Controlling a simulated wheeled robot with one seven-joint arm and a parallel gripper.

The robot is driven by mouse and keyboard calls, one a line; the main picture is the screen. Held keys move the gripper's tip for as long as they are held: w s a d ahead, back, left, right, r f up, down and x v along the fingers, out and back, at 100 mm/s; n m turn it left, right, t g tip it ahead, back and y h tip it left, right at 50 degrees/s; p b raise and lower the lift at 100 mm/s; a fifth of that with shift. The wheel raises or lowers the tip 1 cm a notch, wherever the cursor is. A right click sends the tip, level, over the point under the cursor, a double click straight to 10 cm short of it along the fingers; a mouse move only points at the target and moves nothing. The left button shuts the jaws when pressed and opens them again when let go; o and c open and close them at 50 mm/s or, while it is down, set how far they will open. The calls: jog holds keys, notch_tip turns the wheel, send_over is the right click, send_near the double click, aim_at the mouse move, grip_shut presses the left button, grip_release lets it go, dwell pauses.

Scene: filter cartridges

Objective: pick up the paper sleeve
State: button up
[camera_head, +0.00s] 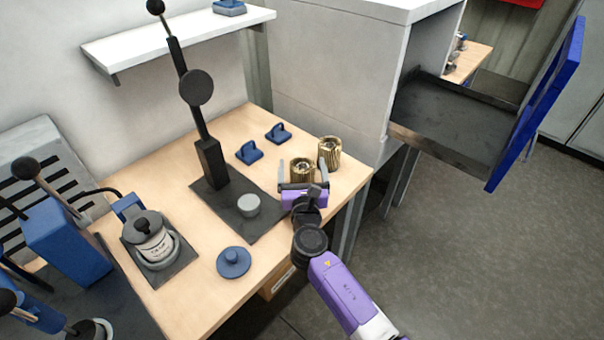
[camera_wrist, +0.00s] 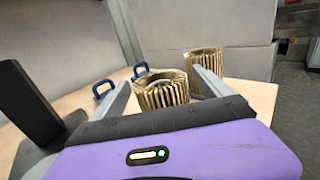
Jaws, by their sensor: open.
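Two upright, hollow, pleated paper sleeves of brownish-gold colour stand on the wooden table. The nearer sleeve (camera_head: 302,171) is also in the middle of the wrist view (camera_wrist: 163,93). The other sleeve (camera_head: 329,153) stands just behind it to the right, and shows right of it in the wrist view (camera_wrist: 205,61). My gripper (camera_head: 302,164) is open, with one finger on each side of the nearer sleeve. In the wrist view (camera_wrist: 162,79) a gap shows on both sides, and the gripper holds nothing. The gripper body hides the sleeve's base in the head view.
Two blue handled pieces (camera_head: 249,152) (camera_head: 278,133) lie behind the sleeves to the left. A black press (camera_head: 210,165) with a grey disc (camera_head: 249,205) stands left of my gripper. A blue knobbed lid (camera_head: 233,262) lies near the front edge. A grey cabinet (camera_head: 330,70) rises behind.

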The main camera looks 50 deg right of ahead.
jog(key=c, duration=1.4)
jog(key=shift+c, duration=0.2)
